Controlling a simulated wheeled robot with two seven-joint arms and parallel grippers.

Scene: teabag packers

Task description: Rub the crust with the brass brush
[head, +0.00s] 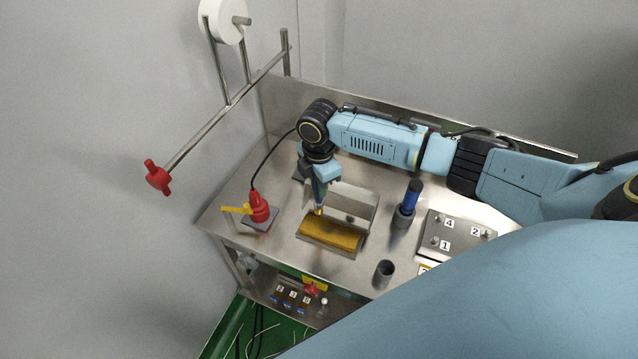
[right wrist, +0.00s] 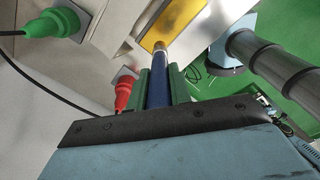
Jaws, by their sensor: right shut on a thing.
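My right gripper (head: 320,180) points down and is shut on the blue handle of the brass brush (right wrist: 157,88), with a green finger on each side. The brush's brass tip (head: 319,211) is at the back edge of the golden sealing bar (head: 333,237). In the right wrist view the tip (right wrist: 160,47) meets or nearly meets the bar (right wrist: 176,20); I cannot tell if they touch. I cannot make out the crust clearly; the bar's surface looks brownish and uneven. My left gripper is out of view.
A red device with a yellow lever (head: 258,208) stands left of the bar. Right of it are a holder with a blue-handled tool (head: 411,196), an empty dark cup (head: 384,273) and a numbered plate (head: 462,229). A green device (right wrist: 55,24) shows in the wrist view.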

